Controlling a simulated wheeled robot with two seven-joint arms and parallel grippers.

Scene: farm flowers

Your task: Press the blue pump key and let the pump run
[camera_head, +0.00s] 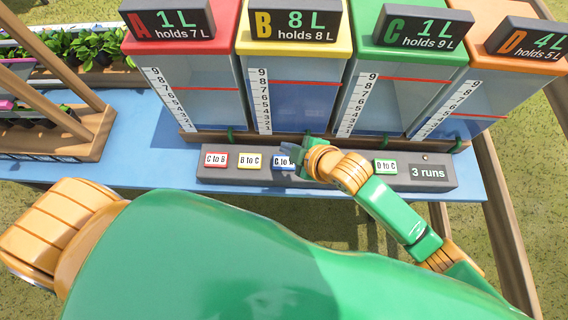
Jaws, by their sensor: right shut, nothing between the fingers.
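The blue pump key (280,161) sits on the grey control panel (230,178), third from the left. Its label starts with "C to" and its right part is hidden behind my right gripper. My right gripper (297,149) is shut and empty, at the right side of the blue key. I cannot tell whether it touches the key. The panel display (429,172) reads "3 runs". Tank A (200,95) reads 1 L, tank B (300,100) 8 L, tank C (385,100) 1 L and tank D (465,105) 4 L. My left gripper is not in view.
A red key (215,159) and a yellow key (249,161) lie left of the blue one. A green key (385,166) lies to the right, past my right wrist. The tanks stand behind the panel on a blue table (140,150). Wooden plant racks (90,140) stand at left.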

